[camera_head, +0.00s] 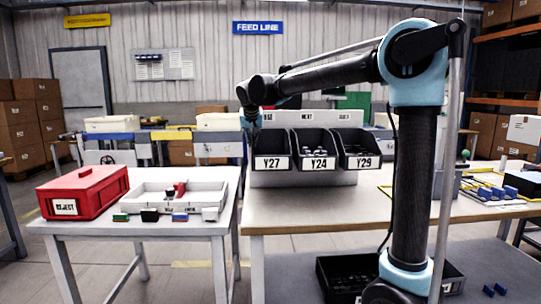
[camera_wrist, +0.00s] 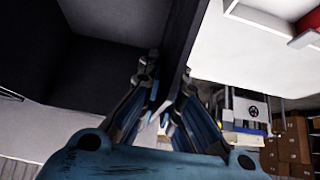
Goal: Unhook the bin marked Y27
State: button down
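The bin marked Y27 (camera_head: 272,163) is black with a white label. It sits at the left end of a row of bins on the grey rack (camera_head: 303,179). My gripper (camera_head: 252,123) is at the bin's upper left edge in the head view, small and dark there. In the wrist view, a dark bin wall (camera_wrist: 183,45) runs between the two fingers of my gripper (camera_wrist: 168,72). One finger is on each side, close to the wall. I cannot tell whether they press on it. Inside, the bin looks dark and its contents are hidden.
Bins Y24 (camera_head: 315,150) and Y29 (camera_head: 358,149) sit to the right of Y27. The left table (camera_head: 140,227) holds a red box (camera_head: 84,191) and a white tray (camera_head: 180,195). The right table (camera_head: 330,209) is bare in front of the rack.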

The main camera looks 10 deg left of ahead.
jog(key=shift+r, duration=1.6)
jog(key=shift+s, duration=0.1)
jog(key=shift+s+d, duration=0.3)
jog(key=shift+s, duration=0.8)
jog(key=shift+s+d, duration=0.25)
jog(key=shift+s, duration=0.85)
jog(key=shift+s+d, duration=0.3)
jog(key=shift+s, duration=0.8)
